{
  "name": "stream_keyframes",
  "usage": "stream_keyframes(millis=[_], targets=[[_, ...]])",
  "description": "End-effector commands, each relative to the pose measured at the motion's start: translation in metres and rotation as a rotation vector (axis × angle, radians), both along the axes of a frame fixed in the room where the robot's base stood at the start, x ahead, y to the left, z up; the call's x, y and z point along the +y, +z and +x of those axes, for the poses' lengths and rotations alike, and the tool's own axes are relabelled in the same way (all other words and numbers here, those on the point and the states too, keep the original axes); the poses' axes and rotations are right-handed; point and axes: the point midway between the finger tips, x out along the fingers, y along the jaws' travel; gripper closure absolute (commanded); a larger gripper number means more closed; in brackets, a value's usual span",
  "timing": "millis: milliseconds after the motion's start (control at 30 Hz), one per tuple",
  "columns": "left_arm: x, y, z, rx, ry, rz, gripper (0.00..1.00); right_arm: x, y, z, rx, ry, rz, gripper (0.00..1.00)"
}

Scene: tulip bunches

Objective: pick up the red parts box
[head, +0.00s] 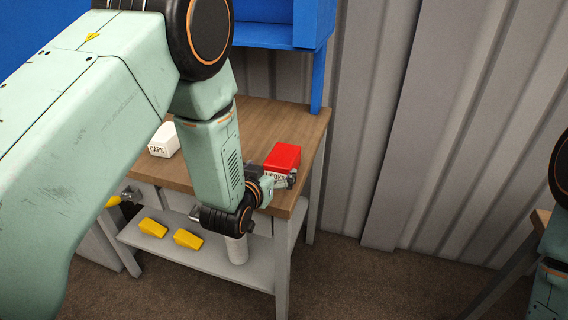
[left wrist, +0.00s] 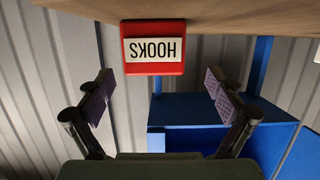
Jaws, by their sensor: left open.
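The red parts box (head: 283,155) stands on the wooden bench top near its right edge, with a white label on its front. In the left wrist view the red box (left wrist: 154,27) appears upside down, its label reading HOOKS. My left gripper (head: 287,182) is at the near side of the box, low in front of its label, and partly covers it. In the left wrist view the fingers of the gripper (left wrist: 160,80) are wide apart with nothing between them. The box lies ahead of the fingertips, somewhat nearer the left finger's side. My right gripper is not in view.
A white box marked CAPS (head: 165,138) stands farther left on the bench (head: 256,112). Yellow pieces (head: 188,238) and a white cylinder (head: 237,249) are on the lower shelf (head: 215,262). A blue rack (head: 282,36) rises behind, against the grey corrugated wall (head: 385,130).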

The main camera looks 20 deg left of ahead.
Motion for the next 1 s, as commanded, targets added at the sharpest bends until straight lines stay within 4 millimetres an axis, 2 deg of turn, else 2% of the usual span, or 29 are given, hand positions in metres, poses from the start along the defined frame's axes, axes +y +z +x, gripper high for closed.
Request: stream_keyframes(millis=[500,800,1000], targets=[[-0.006,-0.021,0.056,0.0,0.0,0.001,0.07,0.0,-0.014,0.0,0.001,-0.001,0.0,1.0],[-0.008,-0.021,0.06,0.0,0.0,0.001,0.07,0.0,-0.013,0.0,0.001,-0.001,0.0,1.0],[-0.008,-0.021,0.06,0.0,0.0,0.001,0.23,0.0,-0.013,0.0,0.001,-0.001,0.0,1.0]])
